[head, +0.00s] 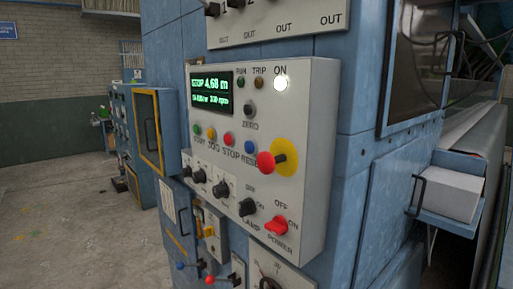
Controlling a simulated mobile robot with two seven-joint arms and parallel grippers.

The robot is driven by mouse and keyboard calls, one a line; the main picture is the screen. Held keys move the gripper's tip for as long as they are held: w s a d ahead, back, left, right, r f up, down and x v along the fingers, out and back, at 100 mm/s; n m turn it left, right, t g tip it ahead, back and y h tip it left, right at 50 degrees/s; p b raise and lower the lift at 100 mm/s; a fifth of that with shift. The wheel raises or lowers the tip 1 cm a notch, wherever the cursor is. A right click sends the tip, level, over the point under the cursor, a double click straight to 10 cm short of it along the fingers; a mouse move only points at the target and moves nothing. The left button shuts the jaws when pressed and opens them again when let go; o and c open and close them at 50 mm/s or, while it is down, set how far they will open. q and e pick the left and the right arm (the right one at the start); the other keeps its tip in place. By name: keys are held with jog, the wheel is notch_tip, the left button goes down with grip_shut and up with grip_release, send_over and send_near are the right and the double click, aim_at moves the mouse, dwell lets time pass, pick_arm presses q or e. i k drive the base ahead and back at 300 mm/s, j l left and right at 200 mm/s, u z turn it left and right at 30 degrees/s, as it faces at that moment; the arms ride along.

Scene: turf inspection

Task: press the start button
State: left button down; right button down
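The start button is a small green button (197,131) at the left end of the button row on a grey control panel (300,110). The label under it looks like START. Right of it are a yellow jog button (212,134), a red stop button (229,138) and a blue reset button (249,146). The display (211,92) above shows STOP and 4.68 m in green; its lower line is hard to read. The ON lamp (281,83) glows white; the RUN lamp (241,82) looks dark. Neither gripper is in view.
A red emergency knob (265,163) on a yellow disc (287,153) sticks out right of the buttons. Below are black knobs (221,189) and a red power switch (276,226). A tray (449,192) juts out at right. Open floor (80,220) lies at left.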

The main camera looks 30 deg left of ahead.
aim_at(196, 127)
jog(key=u, duration=0.4)
jog(key=i+j+u, duration=0.1)
jog(key=u, duration=0.35)
jog(key=i+u, duration=0.1)
jog(key=u, duration=0.3)
